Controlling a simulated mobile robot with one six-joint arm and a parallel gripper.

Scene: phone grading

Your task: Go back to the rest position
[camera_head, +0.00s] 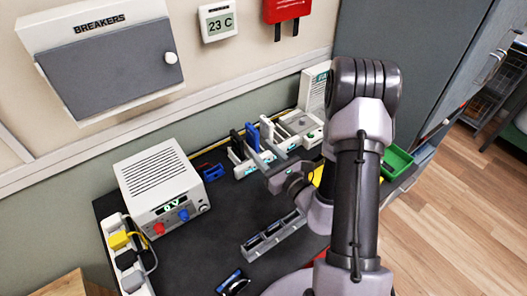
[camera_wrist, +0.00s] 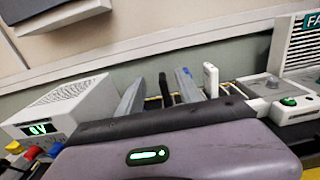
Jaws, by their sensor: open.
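My gripper (camera_head: 262,152) is at the back of the dark bench, in front of a row of upright phones in stands. Its two grey fingers are apart and look empty; they also show in the wrist view (camera_wrist: 158,86). A black phone (camera_head: 237,146) and a blue phone (camera_head: 252,137) stand in the row, with a pale one (camera_head: 267,129) beside them. In the wrist view the black phone (camera_wrist: 165,90) shows between the fingers and a white one (camera_wrist: 211,80) to their right. Whether a finger touches a phone I cannot tell.
A white power supply (camera_head: 160,187) stands left, near a power strip (camera_head: 124,255). A slotted rack (camera_head: 274,236) and a dark phone-like item (camera_head: 233,283) lie in front. A test station (camera_head: 312,92) stands behind my arm. A green bin (camera_head: 397,160) is right. Open floor lies further right.

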